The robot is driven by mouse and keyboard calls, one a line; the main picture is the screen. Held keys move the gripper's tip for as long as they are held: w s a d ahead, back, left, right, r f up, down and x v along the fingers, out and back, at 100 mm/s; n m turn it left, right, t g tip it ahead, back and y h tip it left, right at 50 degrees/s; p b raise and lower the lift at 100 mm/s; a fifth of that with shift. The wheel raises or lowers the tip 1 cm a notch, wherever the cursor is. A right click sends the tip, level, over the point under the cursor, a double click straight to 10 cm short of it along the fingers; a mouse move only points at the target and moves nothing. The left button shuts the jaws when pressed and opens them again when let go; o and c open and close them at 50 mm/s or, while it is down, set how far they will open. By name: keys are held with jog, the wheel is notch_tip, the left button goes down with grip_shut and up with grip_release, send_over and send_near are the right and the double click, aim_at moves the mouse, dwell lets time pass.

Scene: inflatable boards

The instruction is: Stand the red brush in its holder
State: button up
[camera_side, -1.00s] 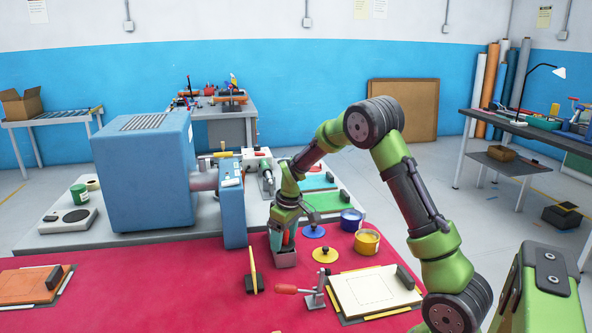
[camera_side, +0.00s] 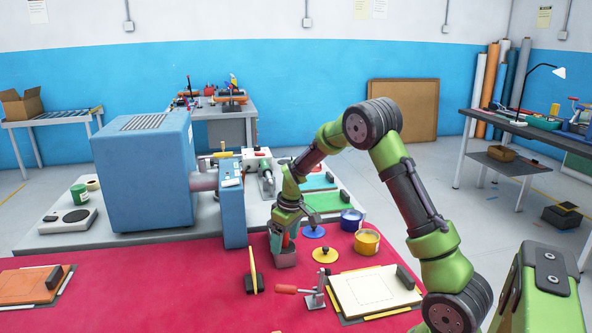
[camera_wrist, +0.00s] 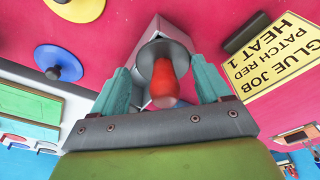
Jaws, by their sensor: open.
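The red brush (camera_wrist: 164,83) has its rounded red handle end towards the wrist camera, and its paler collar reaches down to the grey holder (camera_wrist: 182,38). The brush appears upright in the holder; its lower end is hidden. My gripper (camera_wrist: 164,92) is open, with one teal finger on each side of the handle and visible gaps between. In the side view my gripper (camera_side: 281,241) is right above the grey holder (camera_side: 285,260), and a bit of the red handle (camera_side: 286,240) shows between the fingers.
A red-handled clamp (camera_side: 315,293) and a cream board (camera_side: 372,290) lie to the right of the holder. Blue lid (camera_side: 314,231), yellow lid (camera_side: 325,254) and yellow can (camera_side: 367,242) are close by.

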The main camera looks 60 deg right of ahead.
aim_at(289, 248)
jog(key=shift+a+f, duration=0.35)
jog(key=shift+a, duration=0.3)
notch_tip(289, 248, up, 13)
jog(key=s, duration=0.2)
jog(key=s+a+r+m+t+y, duration=0.1)
jog(key=s+a+r, duration=0.3)
jog(key=a, duration=0.1)
jog(key=s+a+r+m+t, duration=0.1)
jog(key=s+a+r+t, duration=0.1)
jog(key=s+a+r, duration=0.3)
jog(key=s+a+f+m+t+y, duration=0.1)
jog(key=s+a+f+m+t, duration=0.1)
jog(key=s+a, duration=0.7)
jog(key=shift+s+a, duration=0.2)
jog(key=shift+a, duration=0.05)
